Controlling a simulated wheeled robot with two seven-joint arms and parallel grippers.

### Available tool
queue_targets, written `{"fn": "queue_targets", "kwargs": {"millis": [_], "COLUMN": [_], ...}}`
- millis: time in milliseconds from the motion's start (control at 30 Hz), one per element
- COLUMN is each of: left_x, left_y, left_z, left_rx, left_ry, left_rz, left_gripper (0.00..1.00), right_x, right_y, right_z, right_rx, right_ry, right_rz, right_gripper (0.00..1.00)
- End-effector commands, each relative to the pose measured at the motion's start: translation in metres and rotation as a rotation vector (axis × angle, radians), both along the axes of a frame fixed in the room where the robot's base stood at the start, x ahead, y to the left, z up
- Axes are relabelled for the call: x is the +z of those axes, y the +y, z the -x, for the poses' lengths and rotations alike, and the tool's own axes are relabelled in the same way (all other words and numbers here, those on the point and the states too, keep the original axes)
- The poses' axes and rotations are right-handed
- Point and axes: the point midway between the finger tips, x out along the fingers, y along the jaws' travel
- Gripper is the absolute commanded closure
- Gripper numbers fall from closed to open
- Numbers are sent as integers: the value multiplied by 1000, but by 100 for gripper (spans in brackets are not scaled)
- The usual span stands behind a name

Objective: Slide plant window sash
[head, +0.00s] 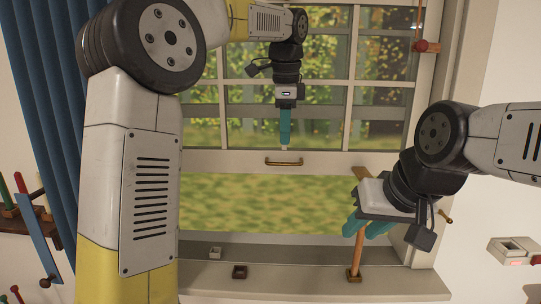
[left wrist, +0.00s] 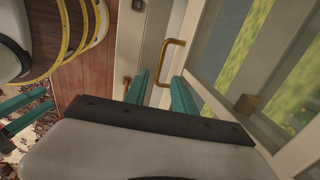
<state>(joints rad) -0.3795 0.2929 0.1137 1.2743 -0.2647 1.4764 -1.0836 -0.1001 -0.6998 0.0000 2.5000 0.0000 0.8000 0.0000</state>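The window sash (head: 235,160) is a pale frame with several panes, with an open gap under its bottom rail. A brass handle (head: 284,162) sits on that rail. My left gripper (head: 285,146) points down just above the handle. In the left wrist view, its teal fingers (left wrist: 160,78) are apart, with the brass handle (left wrist: 171,62) showing between and beyond them; contact is unclear. An orange-brown wooden stick (head: 355,258) stands between sill and sash at the right. My right gripper (head: 366,230) has its fingers apart near the stick; whether they surround it is unclear.
A red-knobbed peg (head: 427,46) is at the upper right of the frame.

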Motion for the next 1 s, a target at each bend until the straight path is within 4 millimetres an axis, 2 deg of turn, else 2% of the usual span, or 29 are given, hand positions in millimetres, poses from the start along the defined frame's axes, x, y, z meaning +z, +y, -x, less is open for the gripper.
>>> {"fn": "queue_targets", "kwargs": {"millis": [167,500,667,900,1000], "left_x": [-17,-67,-75,-75,-75], "left_y": [-1,0,0,0,0], "left_z": [-4,-14,-16,-16,-16], "left_rx": [-7,-6,-5,-4,-4], "left_ry": [3,3,1,0,0], "left_rz": [-4,-3,-2,-2,-2], "left_gripper": [68,68,68,68,88], "right_x": [0,0,0,0,0], "right_y": [0,0,0,0,0], "right_z": [0,0,0,0,0], "right_rx": [0,0,0,0,0], "right_ry": [0,0,0,0,0], "right_rz": [0,0,0,0,0], "right_gripper": [69,69,69,69,69]}}
